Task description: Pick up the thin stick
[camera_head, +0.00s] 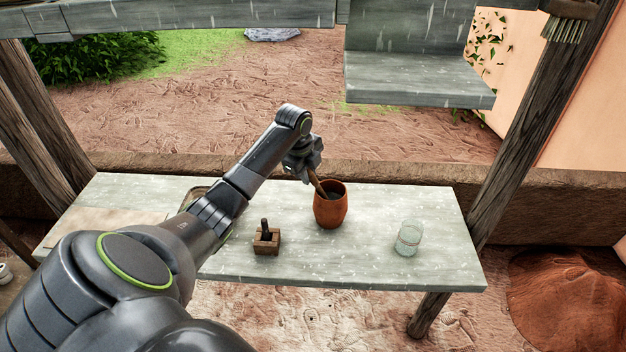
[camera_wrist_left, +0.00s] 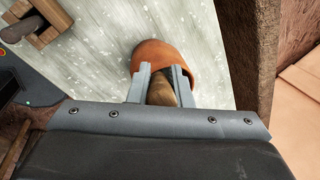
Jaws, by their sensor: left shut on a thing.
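A thin brown stick (camera_head: 317,183) leans out of an orange clay pot (camera_head: 331,211) on the table, its lower end inside the pot and hidden. My left gripper (camera_head: 312,172) is at the stick's upper end, just above the pot's rim on its left side. In the left wrist view the stick (camera_wrist_left: 161,92) lies between the two fingers of the left gripper (camera_wrist_left: 161,76), which are shut on it. The pot (camera_wrist_left: 165,54) shows behind the fingers there. My right gripper is not in view.
The grey table (camera_head: 375,262) also holds a small wooden box (camera_head: 266,246) with a dark upright piece, left of the pot, and a clear glass jar (camera_head: 408,238) to the right. A wooden post (camera_head: 513,135) stands at the table's right end. A grey shelf (camera_head: 420,80) hangs above and behind.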

